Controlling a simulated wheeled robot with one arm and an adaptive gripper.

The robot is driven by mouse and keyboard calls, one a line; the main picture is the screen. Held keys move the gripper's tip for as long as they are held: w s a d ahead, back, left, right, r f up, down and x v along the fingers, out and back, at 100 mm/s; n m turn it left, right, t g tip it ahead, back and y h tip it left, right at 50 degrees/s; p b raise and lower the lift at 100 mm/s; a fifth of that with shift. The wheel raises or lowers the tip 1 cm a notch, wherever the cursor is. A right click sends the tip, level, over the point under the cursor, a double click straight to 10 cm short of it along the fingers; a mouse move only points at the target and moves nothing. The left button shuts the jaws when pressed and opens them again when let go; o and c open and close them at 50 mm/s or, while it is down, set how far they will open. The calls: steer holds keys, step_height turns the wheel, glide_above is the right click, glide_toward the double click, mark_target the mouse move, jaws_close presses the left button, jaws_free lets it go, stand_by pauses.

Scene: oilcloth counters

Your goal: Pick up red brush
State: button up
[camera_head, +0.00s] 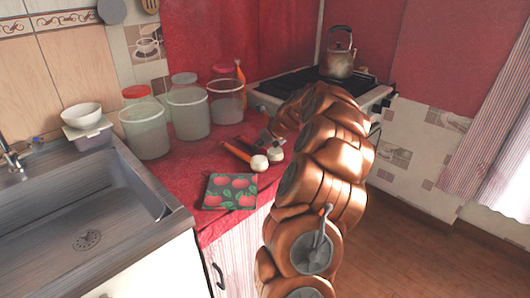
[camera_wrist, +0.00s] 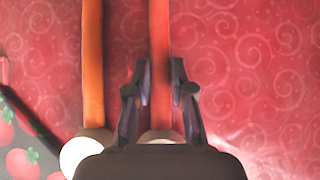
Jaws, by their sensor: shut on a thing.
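The red brush (camera_wrist: 159,40) lies on the red patterned oilcloth. Its straight red handle runs up between my gripper's fingers in the wrist view, and its pale rounded end is partly hidden by the gripper body. My gripper (camera_wrist: 161,84) is shut on the handle. In the head view my gripper (camera_head: 268,136) is small and dark at the counter, with my copper arm in front of it. There the brush's pale end (camera_head: 275,155) shows, and most of its handle is hidden.
An orange-handled brush (camera_wrist: 93,70) lies close by on the left, also in the head view (camera_head: 237,152). Several clear containers (camera_head: 188,113) stand behind. A kettle (camera_head: 337,62) sits on the stove; the sink (camera_head: 80,215) is left.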

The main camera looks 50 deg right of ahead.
jaws_close()
steer(key=shift+r, duration=1.7)
steer(key=s+a+r, duration=0.1)
steer(key=s+a, duration=0.1)
steer(key=s, duration=1.3)
steer(key=shift+s+a+r+p, duration=0.3)
steer(key=shift+s+a, duration=0.05)
steer(key=shift+s, duration=0.05)
